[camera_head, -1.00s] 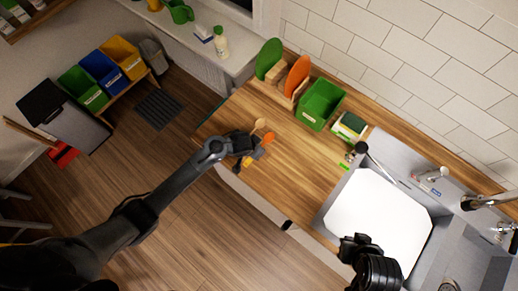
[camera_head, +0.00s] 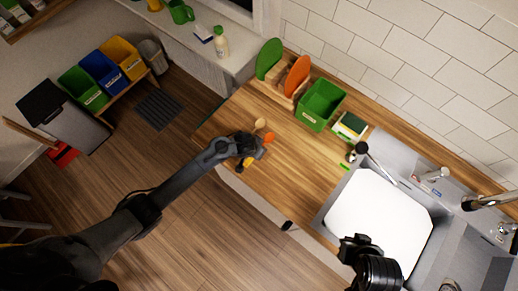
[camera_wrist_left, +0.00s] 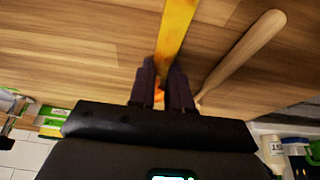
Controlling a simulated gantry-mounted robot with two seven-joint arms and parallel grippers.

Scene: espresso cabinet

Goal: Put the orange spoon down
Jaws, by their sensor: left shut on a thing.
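The orange spoon (camera_head: 268,138) is in my left gripper (camera_head: 254,146) at the left end of the wooden counter (camera_head: 285,185). Its yellow-orange handle (camera_wrist_left: 177,30) passes between the two dark fingers (camera_wrist_left: 163,75) in the left wrist view, which are shut on it. The fingers hide part of the spoon, and I cannot tell whether it touches the counter. A plain wooden spoon (camera_head: 260,123) lies beside it on the counter; its handle (camera_wrist_left: 245,50) also shows in the left wrist view. My right gripper (camera_head: 355,246) is by the sink's front edge, its jaws unclear.
A green bin (camera_head: 320,102), a rack with green and orange boards (camera_head: 297,76) and a sponge holder (camera_head: 349,127) stand along the wall. The sink (camera_head: 380,215) with a white board is to the right. The middle of the counter is clear.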

